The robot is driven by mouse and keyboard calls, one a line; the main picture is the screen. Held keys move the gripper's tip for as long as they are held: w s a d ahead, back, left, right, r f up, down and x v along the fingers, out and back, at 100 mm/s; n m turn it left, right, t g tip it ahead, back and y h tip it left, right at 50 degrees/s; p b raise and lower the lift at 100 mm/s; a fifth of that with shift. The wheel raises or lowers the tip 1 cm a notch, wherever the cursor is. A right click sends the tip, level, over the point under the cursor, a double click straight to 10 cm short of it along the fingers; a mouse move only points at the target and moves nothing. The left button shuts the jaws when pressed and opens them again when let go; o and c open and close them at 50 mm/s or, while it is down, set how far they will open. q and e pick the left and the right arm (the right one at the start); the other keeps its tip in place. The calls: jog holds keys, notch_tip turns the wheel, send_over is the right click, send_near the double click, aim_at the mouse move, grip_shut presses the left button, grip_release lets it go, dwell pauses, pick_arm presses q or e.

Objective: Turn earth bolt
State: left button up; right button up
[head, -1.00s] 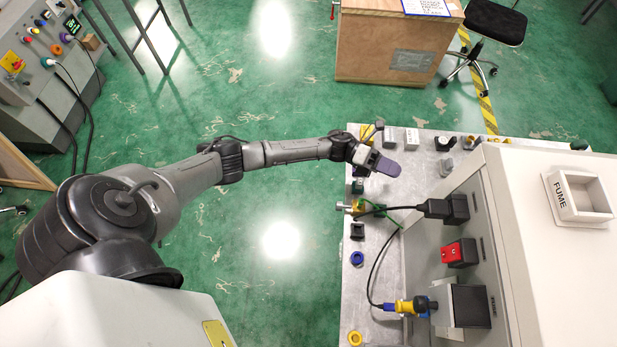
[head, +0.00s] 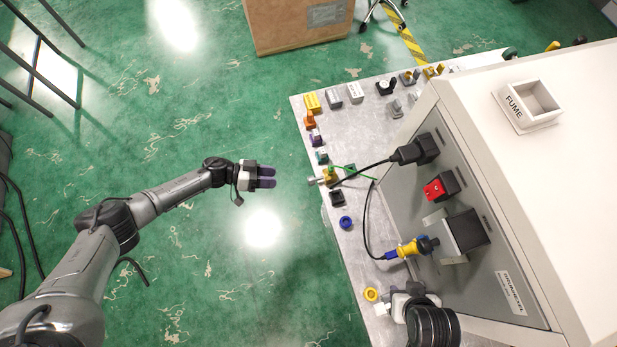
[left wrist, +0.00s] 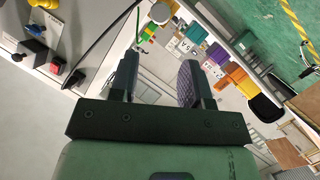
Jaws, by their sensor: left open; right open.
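The earth bolt (head: 315,181) is a silver cylinder on a brass-coloured block (head: 329,175) at the left edge of the grey bench. A green wire (head: 350,170) runs from the block; it also shows in the left wrist view (left wrist: 147,26). My left gripper (head: 274,177) is open and empty, out over the floor just left of the bolt, fingers pointing right toward it with a gap between.
The FUME machine (head: 540,180) fills the right side, with a black plug (head: 415,150), red switch (head: 440,187) and yellow-blue connector (head: 410,248). A black cable (head: 367,225) loops over the bench. Small coloured blocks line the bench edge. Open floor lies left.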

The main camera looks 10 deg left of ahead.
aim_at(311, 181)
pick_arm(q)
jog(key=w+d+f+n, duration=0.1)
jog(key=d, duration=0.3)
jog(key=w+d+f+n, duration=0.1)
jog(key=d, duration=0.3)
jog(key=w+d+f+n+b, duration=0.1)
jog(key=d, duration=0.4)
jog(key=shift+f+n, duration=0.4)
pick_arm(e)
jog(key=shift+f, duration=0.5)
pick_arm(q)
jog(key=shift+c, duration=0.3)
jog(key=shift+a, duration=0.1)
jog(key=c, duration=0.6)
jog(key=shift+r+m+t+y+p, duration=0.15)
jog(key=shift+m+t+y+p, duration=0.3)
jog(key=shift+m+p, duration=0.6)
pick_arm(e)
jog(key=shift+r, duration=1.05)
pick_arm(q)
jog(key=shift+m+t+y+p, duration=0.6)
jog(key=shift+m+t, duration=0.15)
jog(key=shift+m, duration=0.6)
pick_arm(e)
jog(key=shift+r, duration=0.65)
jog(key=shift+d, duration=0.1)
